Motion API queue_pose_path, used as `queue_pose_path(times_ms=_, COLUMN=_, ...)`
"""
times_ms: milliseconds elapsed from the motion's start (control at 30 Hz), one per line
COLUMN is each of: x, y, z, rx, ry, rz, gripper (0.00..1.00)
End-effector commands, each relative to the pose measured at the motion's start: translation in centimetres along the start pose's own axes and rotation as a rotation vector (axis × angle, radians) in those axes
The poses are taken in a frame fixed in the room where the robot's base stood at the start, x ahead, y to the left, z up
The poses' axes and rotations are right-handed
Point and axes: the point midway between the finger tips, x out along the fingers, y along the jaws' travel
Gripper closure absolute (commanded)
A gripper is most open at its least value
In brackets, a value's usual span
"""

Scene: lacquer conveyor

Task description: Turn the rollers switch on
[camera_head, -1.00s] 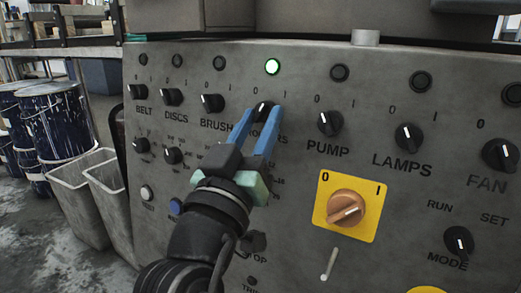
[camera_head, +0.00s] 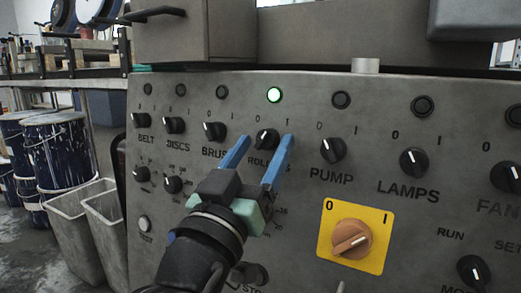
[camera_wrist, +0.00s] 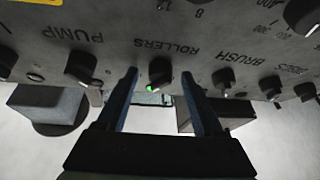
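The rollers switch (camera_head: 267,139) is a black rotary knob with a white pointer line, on the grey control panel (camera_head: 300,200). The "ROLL..." label below it is partly hidden by a finger. The pointer leans to the right, toward the 1 mark. The lamp (camera_head: 274,95) above it glows green. My gripper (camera_head: 264,148) is open, its two blue fingers standing apart on either side of the knob. In the wrist view the rollers knob (camera_wrist: 158,77) sits between the spread fingertips (camera_wrist: 158,80), with a gap on both sides.
The brush knob (camera_head: 214,132) is close on the left and the pump knob (camera_head: 332,149) close on the right. A yellow plate with an orange rotary switch (camera_head: 352,238) is lower right. Blue drums (camera_head: 62,150) and grey bins (camera_head: 65,210) stand left of the panel.

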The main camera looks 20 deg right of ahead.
Motion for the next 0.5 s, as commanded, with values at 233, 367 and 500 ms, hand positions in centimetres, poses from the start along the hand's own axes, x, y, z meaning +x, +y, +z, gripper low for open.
queue_pose_path(times_ms=233, x=-0.1, y=0.0, z=0.0, rx=-0.002, ry=0.001, rz=0.000, gripper=0.32)
queue_pose_path(times_ms=367, x=-0.8, y=-0.1, z=0.0, rx=-0.003, ry=0.000, rz=-0.002, gripper=0.32)
queue_pose_path(times_ms=500, x=-2.7, y=-0.1, z=-0.2, rx=-0.003, ry=0.000, rz=-0.005, gripper=0.32)
